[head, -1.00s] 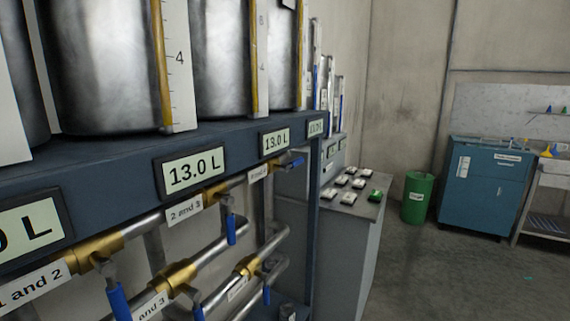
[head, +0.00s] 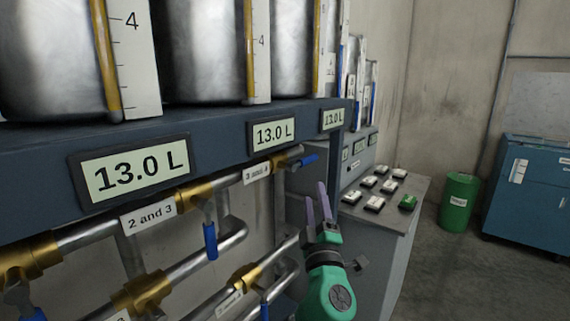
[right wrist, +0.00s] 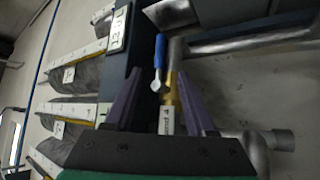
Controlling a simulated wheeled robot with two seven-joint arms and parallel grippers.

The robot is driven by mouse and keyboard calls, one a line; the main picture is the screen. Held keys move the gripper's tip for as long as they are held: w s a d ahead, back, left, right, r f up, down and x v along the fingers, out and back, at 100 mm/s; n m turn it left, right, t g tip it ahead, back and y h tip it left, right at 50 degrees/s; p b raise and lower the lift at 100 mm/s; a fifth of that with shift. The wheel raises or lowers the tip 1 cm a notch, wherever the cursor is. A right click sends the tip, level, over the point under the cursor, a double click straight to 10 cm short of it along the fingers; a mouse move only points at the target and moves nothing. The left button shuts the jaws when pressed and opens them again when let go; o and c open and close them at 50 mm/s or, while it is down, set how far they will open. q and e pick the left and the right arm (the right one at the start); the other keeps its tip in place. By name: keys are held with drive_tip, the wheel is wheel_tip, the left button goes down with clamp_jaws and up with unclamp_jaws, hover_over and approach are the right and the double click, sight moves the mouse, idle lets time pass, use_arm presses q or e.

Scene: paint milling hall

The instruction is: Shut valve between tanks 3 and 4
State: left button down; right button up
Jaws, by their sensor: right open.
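The valve with the label "3 and 4" (head: 257,172) is on the upper pipe under the shelf. Its blue handle (head: 308,160) points to the right, about in line with the pipe. My right gripper (head: 315,191), with two purple fingers, is open and empty, just below and right of that handle. In the right wrist view the blue handle (right wrist: 160,52) lies ahead, between the lines of the open fingers (right wrist: 158,76) and apart from them. The label (right wrist: 167,120) and part of the brass body show between the fingers. My left gripper is out of view.
The "2 and 3" valve's blue handle (head: 210,241) hangs down to the left. More pipes and valves run below. Steel tanks (head: 205,50) stand on the blue shelf beam (head: 215,145). A grey button console (head: 385,215) stands right of my gripper; a green bin (head: 459,203) is beyond.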

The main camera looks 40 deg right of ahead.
sight(308, 161)
drive_tip(key=p+x, duration=0.3)
drive_tip(key=x, duration=1)
drive_tip(key=shift+w+d+r, duration=0.1)
drive_tip(key=shift+w, duration=0.2)
clamp_jaws()
idle(0.5)
